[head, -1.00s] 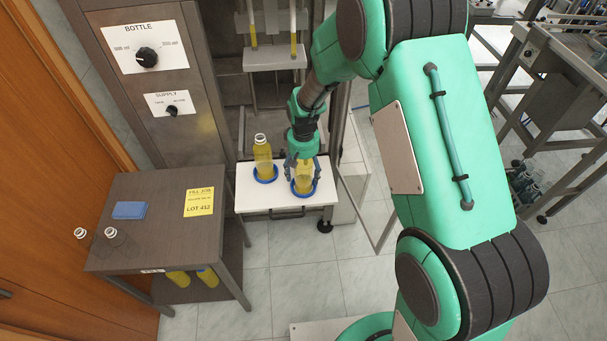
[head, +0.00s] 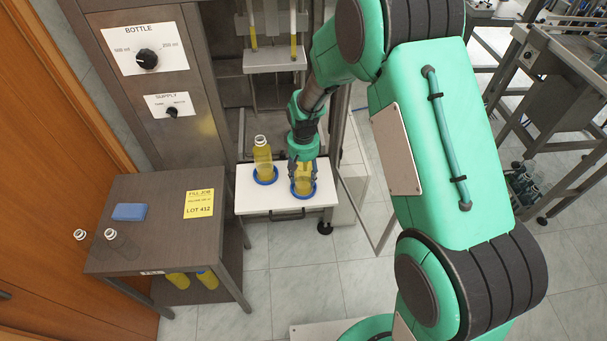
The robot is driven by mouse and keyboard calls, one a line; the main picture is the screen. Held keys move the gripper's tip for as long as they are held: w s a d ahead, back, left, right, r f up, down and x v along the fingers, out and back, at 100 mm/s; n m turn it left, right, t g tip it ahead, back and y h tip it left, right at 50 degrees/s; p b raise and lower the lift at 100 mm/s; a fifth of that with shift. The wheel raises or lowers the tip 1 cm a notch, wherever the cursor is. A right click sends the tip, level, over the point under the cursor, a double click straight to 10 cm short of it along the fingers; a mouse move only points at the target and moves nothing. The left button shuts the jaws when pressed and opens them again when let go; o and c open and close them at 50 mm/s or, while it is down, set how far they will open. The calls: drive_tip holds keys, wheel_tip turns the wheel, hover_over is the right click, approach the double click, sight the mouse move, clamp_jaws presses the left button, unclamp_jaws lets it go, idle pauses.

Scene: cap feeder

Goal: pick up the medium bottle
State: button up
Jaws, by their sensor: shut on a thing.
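Two bottles with yellow liquid stand in blue rings on a white shelf (head: 262,204) at the front of the machine. The left bottle (head: 263,158) is fully visible with its white neck. My gripper (head: 302,172) is over the right bottle (head: 302,183) from above and is shut on it. The fingers hide its neck and upper part. The right bottle sits in its blue ring (head: 303,196), apparently still at shelf level. I cannot tell from its size which bottle is the medium one.
Above the white shelf are filling nozzles (head: 293,46).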

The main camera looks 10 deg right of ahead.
sight(304, 168)
drive_tip(key=shift+r, duration=0.1)
drive_tip(key=shift+c, duration=0.2)
drive_tip(key=shift+w+r+p, duration=0.1)
drive_tip(key=shift+r+p, duration=0.25)
drive_tip(key=shift+r, duration=0.55)
drive_tip(key=shift+s+r+p, duration=0.3)
drive_tip(key=shift+r+p, duration=0.05)
drive_tip(key=shift+r, duration=0.6)
drive_tip(key=s+d+r+p, duration=0.1)
drive_tip(key=s+d+p, duration=0.1)
drive_tip(key=s, duration=1.3)
drive_tip(key=shift+d, duration=0.55)
